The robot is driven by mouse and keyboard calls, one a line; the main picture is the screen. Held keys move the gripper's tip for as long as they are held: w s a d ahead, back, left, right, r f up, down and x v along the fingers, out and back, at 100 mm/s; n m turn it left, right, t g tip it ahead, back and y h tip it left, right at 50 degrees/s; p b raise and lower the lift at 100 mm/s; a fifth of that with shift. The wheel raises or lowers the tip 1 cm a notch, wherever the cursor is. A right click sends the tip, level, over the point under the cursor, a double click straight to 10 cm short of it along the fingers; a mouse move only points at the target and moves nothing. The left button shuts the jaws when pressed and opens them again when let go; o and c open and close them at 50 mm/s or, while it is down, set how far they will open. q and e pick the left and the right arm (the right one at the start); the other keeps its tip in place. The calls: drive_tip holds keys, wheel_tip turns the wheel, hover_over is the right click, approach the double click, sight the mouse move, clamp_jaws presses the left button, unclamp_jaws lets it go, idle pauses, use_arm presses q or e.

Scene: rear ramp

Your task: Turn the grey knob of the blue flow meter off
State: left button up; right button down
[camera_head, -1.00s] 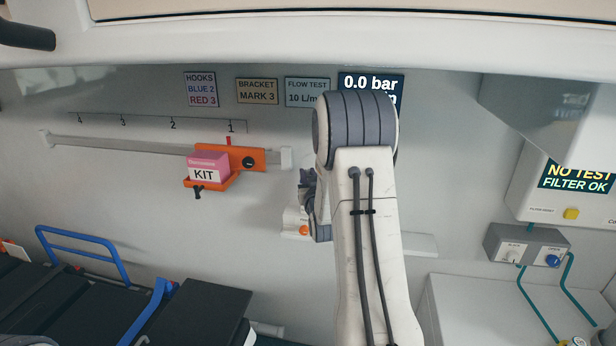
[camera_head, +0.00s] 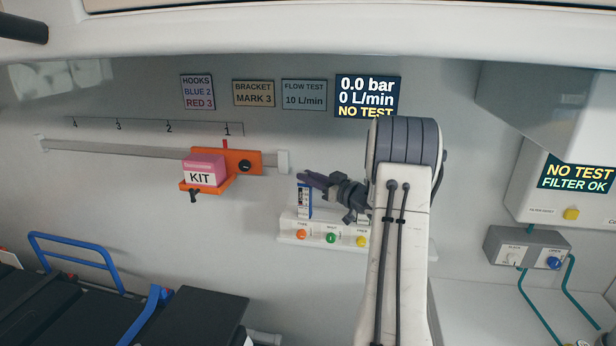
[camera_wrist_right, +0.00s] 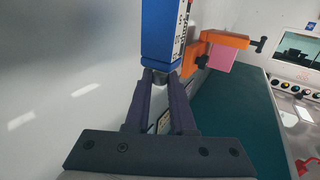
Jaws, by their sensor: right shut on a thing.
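The blue flow meter (camera_head: 304,202) stands on the white wall unit, partly behind my right gripper (camera_head: 306,180). In the right wrist view, the blue flow meter (camera_wrist_right: 160,32) with its white scale is upright in the picture just beyond the fingertips. My right gripper (camera_wrist_right: 160,82) is shut on the grey knob (camera_wrist_right: 160,78) at the end of the meter; the fingers hide most of the knob. The wall display (camera_head: 367,97) reads 0.0 bar, 0 L/min, NO TEST. My left gripper is not in view.
The white wall unit (camera_head: 288,236) carries orange, green and yellow buttons below the meter. An orange bracket (camera_head: 246,160) with a pink KIT box (camera_head: 204,172) hangs on the rail to the left. A grey outlet box (camera_head: 527,247) with hoses is at right.

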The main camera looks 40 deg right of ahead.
drive_tip(key=shift+n+y, duration=0.4)
drive_tip(key=shift+y, duration=0.1)
drive_tip(key=c, duration=0.8)
unclamp_jaws()
drive_tip(key=shift+o, duration=0.2)
drive_tip(key=shift+d, duration=0.1)
drive_tip(key=b+v, duration=0.3)
drive_tip(key=v, duration=0.7)
drive_tip(key=shift+s, duration=0.2)
drive_tip(key=shift+r, duration=0.1)
